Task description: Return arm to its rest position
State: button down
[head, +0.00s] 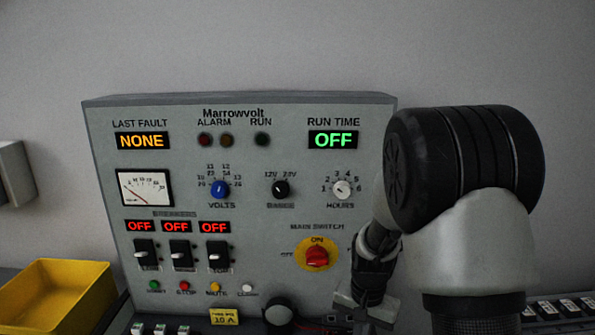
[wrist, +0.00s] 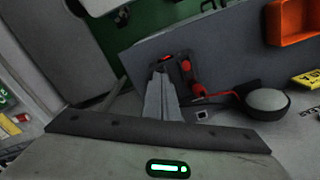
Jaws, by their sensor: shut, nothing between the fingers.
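My gripper (wrist: 160,77) is shut and empty in the wrist view, its fingers together. In the head view my arm is folded in front of the right side of the grey Marrowvolt panel (head: 268,215), and the gripper end (head: 358,306) hangs low before the panel's lower right. The fingertips are not clear there. My arm hides part of the panel's right edge. The main switch (head: 317,256) is red on a yellow disc, left of my arm. The displays read NONE and OFF, and three breakers show OFF.
A yellow bin (head: 57,297) stands at the lower left. In the wrist view an orange bin (wrist: 294,22), a round grey knob-like thing (wrist: 268,100) and red parts (wrist: 186,67) lie beyond the fingers. The wall above the panel is bare.

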jog(key=shift+r+p, duration=0.35)
jog(key=shift+r, duration=0.4)
jog(key=shift+r, duration=0.1)
jog(key=s+r+n+t, duration=0.2)
jog(key=s+r+n, duration=0.1)
jog(key=s+r, duration=0.6)
jog(key=s+r+n+t+p, duration=0.1)
jog(key=s+r+n+t, duration=0.2)
jog(key=s+r, duration=0.6)
notch_tip(320, 180, up, 7)
jog(key=shift+s+f+t, duration=0.1)
jog(key=shift+s+t, duration=0.1)
jog(key=shift+t, duration=0.1)
